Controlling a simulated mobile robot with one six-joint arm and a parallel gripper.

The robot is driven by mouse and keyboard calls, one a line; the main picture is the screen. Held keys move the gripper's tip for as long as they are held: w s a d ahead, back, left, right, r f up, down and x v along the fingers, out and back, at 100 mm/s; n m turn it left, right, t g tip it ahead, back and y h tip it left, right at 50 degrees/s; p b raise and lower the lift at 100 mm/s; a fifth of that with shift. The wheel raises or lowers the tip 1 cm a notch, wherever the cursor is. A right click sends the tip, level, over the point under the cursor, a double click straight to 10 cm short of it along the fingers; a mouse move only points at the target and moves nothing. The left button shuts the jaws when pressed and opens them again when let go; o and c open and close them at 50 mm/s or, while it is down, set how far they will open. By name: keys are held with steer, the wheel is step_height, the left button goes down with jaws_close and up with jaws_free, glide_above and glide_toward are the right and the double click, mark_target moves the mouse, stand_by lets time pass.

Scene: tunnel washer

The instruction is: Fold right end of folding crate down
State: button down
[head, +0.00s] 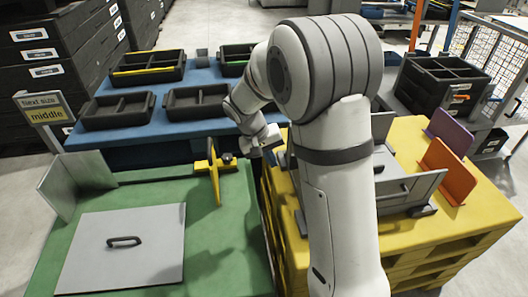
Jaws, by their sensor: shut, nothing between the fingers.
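A grey thing with panels (411,190), which looks like the folding crate, sits on the yellow pallet. My arm hides its middle, so I cannot tell how its ends stand; a grey upright part shows on the right. My gripper (272,154) is small in view, shut and empty, near the gap between the green table and the yellow pallet. It is left of the grey thing and just right of a yellow upright piece (216,172). I cannot tell whether it touches anything.
The green table (235,255) bears a flat grey plate with a handle (150,262) and a leaning grey panel (58,190). The yellow pallet (470,225) has orange (449,172) and purple (451,131) upright panels. Black trays (118,122) stand on the blue table behind.

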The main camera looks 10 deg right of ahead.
steer(key=shift+d+r, duration=0.15)
steer(key=shift+d, duration=1.4)
steer(key=shift+d, duration=0.1)
steer(key=shift+d+r+y+p, duration=0.25)
steer(key=shift+d+y+p, duration=0.15)
steer(key=shift+p, duration=0.1)
